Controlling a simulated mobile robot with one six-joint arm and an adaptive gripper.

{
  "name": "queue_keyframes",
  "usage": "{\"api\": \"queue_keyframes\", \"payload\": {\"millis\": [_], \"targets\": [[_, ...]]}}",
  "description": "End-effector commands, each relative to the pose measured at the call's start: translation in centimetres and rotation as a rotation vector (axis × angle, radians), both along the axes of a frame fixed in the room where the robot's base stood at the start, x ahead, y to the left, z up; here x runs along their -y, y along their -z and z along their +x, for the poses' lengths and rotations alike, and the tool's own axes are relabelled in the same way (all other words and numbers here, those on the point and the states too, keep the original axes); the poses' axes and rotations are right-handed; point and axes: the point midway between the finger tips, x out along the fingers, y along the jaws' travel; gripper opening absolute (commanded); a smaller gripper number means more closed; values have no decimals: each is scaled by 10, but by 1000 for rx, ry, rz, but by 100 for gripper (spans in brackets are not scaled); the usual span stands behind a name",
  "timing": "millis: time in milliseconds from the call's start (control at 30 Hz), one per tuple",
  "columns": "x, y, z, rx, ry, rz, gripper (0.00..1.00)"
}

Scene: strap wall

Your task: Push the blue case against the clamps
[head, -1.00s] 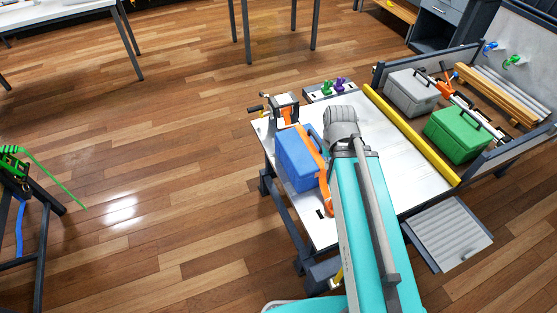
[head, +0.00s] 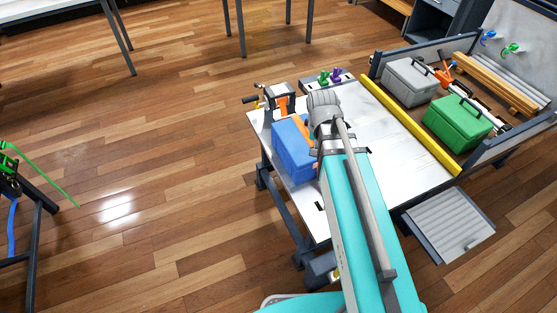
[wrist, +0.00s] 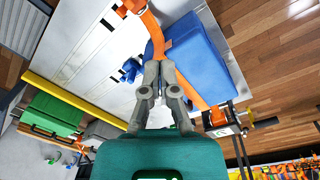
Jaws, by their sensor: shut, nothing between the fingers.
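The blue case (head: 292,148) sits near the left edge of the white work table (head: 385,165); in the wrist view it is at the upper right (wrist: 198,68). An orange strap (wrist: 166,44) runs along its near side and out towards the clamp. An orange and dark clamp (head: 281,102) stands at the table's far left corner, just beyond the case; it shows at the lower right of the wrist view (wrist: 222,120). My gripper (wrist: 160,66) is shut and empty beside the case, its tips over the strap. I cannot tell whether it touches the case. In the head view my arm hides the fingers.
A yellow bar (head: 410,125) crosses the table. Beyond it, a walled shelf holds a grey case (head: 410,82), a green case (head: 457,122) and wooden bars (head: 495,82). Small green and purple pieces (head: 330,76) stand at the far edge. The table's middle is clear.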

Motion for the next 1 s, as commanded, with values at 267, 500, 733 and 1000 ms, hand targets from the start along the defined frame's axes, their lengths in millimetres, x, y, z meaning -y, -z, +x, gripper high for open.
{"api": "queue_keyframes", "payload": {"millis": [267,500,733,1000], "targets": [[-46,56,56,43,265,-62,0],[-92,96,95,104,500,-105,0],[-140,130,128,177,717,-130,0],[-177,150,147,239,879,-139,0]]}}
